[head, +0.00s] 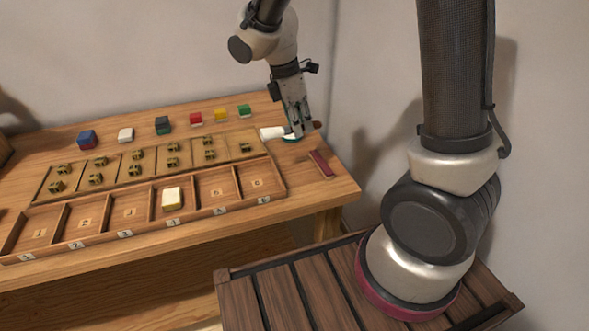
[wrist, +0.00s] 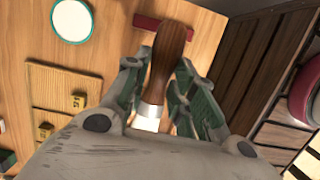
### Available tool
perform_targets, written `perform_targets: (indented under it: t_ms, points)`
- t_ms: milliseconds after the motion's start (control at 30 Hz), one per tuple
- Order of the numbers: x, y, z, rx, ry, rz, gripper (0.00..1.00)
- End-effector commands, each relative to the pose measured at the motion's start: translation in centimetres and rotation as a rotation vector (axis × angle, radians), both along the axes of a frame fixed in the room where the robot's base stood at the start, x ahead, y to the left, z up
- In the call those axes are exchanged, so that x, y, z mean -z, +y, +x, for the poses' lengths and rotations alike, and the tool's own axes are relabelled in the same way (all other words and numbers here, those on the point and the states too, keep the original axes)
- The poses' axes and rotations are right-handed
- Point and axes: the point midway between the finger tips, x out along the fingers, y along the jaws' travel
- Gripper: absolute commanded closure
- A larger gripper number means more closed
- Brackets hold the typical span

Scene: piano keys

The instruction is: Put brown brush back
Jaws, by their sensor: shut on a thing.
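The brush has a brown wooden handle (wrist: 170,55), a silver ferrule (wrist: 150,111) and a pale end that is partly hidden behind my wrist housing. My gripper (wrist: 160,72) is shut on the handle, with one finger on each side. In the head view my gripper (head: 297,132) is over the right end of the table.
A dark red bar (head: 320,163) lies near the table's right end. A white disc with a teal rim (wrist: 72,20) lies close by. Left are a numbered tray (head: 95,214) holding a cream block (head: 171,199), a board with brass pieces (head: 122,167), and several coloured blocks (head: 195,119) behind.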

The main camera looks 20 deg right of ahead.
Motion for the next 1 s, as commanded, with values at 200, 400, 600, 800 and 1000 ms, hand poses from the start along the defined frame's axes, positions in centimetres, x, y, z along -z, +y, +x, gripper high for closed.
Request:
perform_targets:
  t_ms: [200, 400, 600, 800, 1000]
  points:
    - [4.2, -0.1, -0.1, 0.0, 0.007, 0.006, 1.0]
    - [6.5, -0.1, -0.1, 0.0, 0.004, 0.006, 1.0]
    - [9.3, -0.1, -0.1, -0.001, 0.004, 0.005, 1.0]
    - [9.6, 0.0, 0.0, 0.0, 0.001, 0.008, 1.0]
    - [9.9, -0.1, 0.0, 0.001, 0.003, 0.007, 1.0]
